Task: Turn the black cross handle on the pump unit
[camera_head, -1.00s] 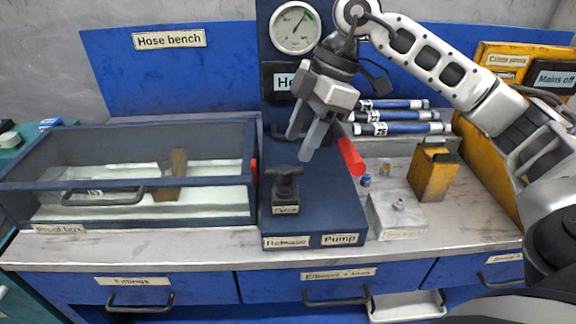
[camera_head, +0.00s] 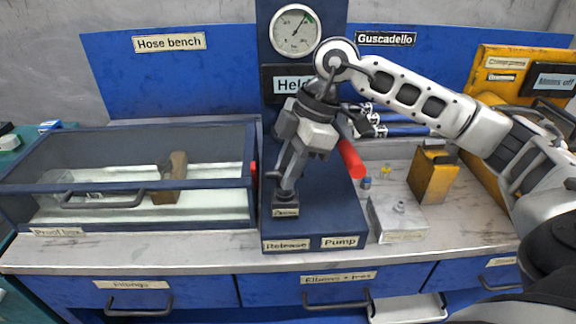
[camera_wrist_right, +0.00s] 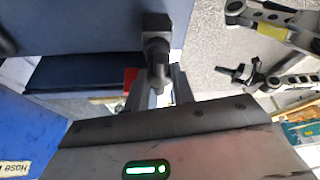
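The black cross handle (camera_head: 271,174) stands on its small labelled base (camera_head: 286,211) at the front of the dark blue pump unit (camera_head: 330,220). My right gripper (camera_head: 286,184) reaches down over it and hides most of it in the head view. In the right wrist view the handle's dark stem (camera_wrist_right: 157,45) runs down towards the gap between the two fingers (camera_wrist_right: 162,88). The fingers stand apart on either side of the handle; I cannot tell whether they touch it. My left gripper is not in view.
A red lever (camera_head: 350,158) sticks out just right of my right gripper. The proof box (camera_head: 130,185) stands left of the pump unit. A metal block (camera_head: 398,218) and a yellow block (camera_head: 433,175) stand to the right. A pressure gauge (camera_head: 295,30) hangs above.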

